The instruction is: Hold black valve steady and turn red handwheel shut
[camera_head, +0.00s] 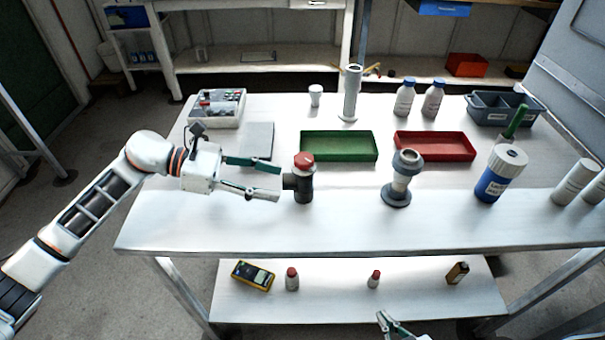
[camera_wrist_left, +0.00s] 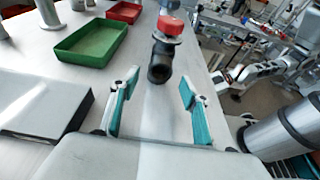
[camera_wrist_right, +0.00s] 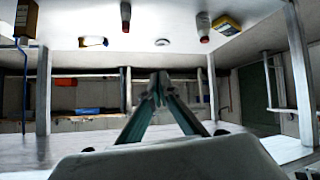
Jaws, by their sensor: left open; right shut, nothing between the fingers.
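In the left wrist view the black valve (camera_wrist_left: 160,62) and red handwheel (camera_wrist_left: 170,25) appear ahead, between and beyond the open fingers (camera_wrist_left: 157,105). My right gripper (camera_head: 384,318) is low at the bottom edge, below the tabletop. The right wrist view shows its fingertips (camera_wrist_right: 158,82) together and empty.
A green tray (camera_head: 340,146) lies behind the valve, and a red tray (camera_head: 435,146) to its right. A grey flanged fitting (camera_head: 397,194) and a blue-white bottle (camera_head: 493,185) stand to the right. The table edge and lower shelf (camera_head: 330,300) lie near my right gripper.

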